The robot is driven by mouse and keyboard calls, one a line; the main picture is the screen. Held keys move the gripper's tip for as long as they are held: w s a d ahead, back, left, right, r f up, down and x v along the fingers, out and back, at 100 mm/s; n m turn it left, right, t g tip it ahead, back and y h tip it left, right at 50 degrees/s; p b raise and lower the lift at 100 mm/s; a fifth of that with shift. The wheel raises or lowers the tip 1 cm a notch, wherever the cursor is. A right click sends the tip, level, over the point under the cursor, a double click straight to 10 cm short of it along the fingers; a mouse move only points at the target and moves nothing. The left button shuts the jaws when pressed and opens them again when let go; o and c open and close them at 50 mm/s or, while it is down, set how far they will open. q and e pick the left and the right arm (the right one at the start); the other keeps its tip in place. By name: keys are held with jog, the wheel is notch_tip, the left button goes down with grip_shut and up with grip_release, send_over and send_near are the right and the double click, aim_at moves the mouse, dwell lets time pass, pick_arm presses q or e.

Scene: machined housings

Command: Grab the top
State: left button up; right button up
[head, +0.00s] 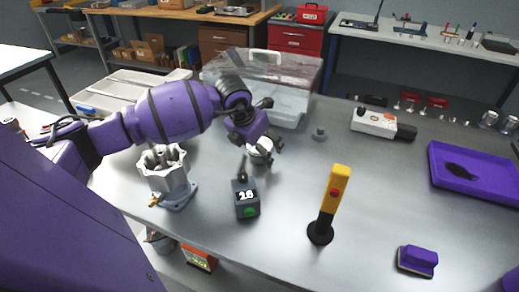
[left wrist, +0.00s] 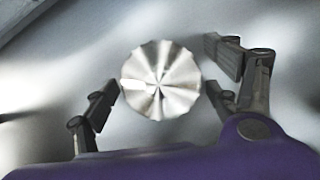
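A round silver metal part (head: 260,154), likely the top, stands on the grey table in the head view. In the left wrist view its fluted round face (left wrist: 160,80) points at the camera. My left gripper (head: 259,148) is directly over it with its fingers spread. In the left wrist view the fingers (left wrist: 163,75) are on either side of the part, with narrow gaps to it. A silver fluted housing (head: 163,172) on a blue-grey base stands to the left, under my left arm. My right gripper is not in view.
A dark box marked 28 with a green button (head: 246,198) stands in front of the part. A yellow post (head: 333,195) is to the right. A clear bin (head: 290,103) stands behind. A purple tray (head: 440,180) is at far right.

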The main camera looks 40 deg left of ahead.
pick_arm(q)
jog(key=c, duration=1.2)
jog(key=shift+r, duration=0.1)
jog(key=shift+c, duration=0.2)
